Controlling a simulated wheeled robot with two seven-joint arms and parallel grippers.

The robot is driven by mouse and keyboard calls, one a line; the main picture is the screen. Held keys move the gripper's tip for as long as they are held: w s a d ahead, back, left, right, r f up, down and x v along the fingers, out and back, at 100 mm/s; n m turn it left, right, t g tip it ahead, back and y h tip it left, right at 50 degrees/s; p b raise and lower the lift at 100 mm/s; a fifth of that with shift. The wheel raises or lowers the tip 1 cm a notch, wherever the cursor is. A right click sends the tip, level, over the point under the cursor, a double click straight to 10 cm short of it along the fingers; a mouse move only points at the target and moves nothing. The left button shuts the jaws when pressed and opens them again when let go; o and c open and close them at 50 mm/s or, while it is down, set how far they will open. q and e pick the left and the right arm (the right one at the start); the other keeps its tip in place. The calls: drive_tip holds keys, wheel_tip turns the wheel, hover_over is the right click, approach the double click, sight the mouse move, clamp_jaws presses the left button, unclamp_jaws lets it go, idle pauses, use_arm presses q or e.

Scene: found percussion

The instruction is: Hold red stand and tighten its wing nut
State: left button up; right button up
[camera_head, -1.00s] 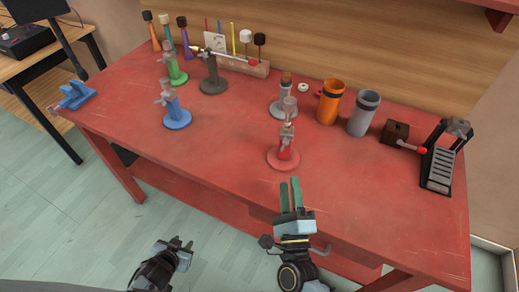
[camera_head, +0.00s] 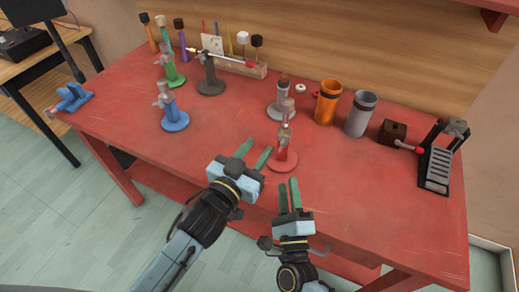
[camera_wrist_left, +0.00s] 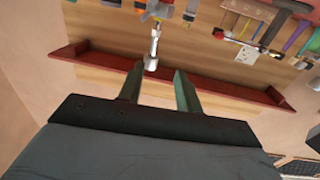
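The red stand (camera_head: 283,155) stands upright on the red table near its front middle, with a round base. Its grey wing nut (camera_head: 284,131) is on the upper part of the post and is small in the head view. My left gripper (camera_head: 256,152) is open and empty, just left of the red stand and apart from it. Its two open fingers also show in the left wrist view (camera_wrist_left: 157,85), pointing toward the wall. My right gripper (camera_head: 289,186) is in front of the red stand at the table edge, its fingers apart with a narrow gap and nothing between them.
A grey stand (camera_head: 282,103) is close behind the red one. Orange (camera_head: 327,105) and grey (camera_head: 360,115) cups stand to the right. Blue (camera_head: 175,119), green (camera_head: 173,78) and dark (camera_head: 210,85) stands are at left. The table between the blue and red stands is clear.

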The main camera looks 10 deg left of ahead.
sight(285, 118)
use_arm(q)
drive_tip(key=x, duration=0.9)
drive_tip(key=d+x, duration=0.1)
drive_tip(key=x, duration=0.3)
drive_tip(key=shift+d+r, duration=0.2)
drive_tip(key=shift+r, duration=0.15)
clamp_jaws()
idle(0.6)
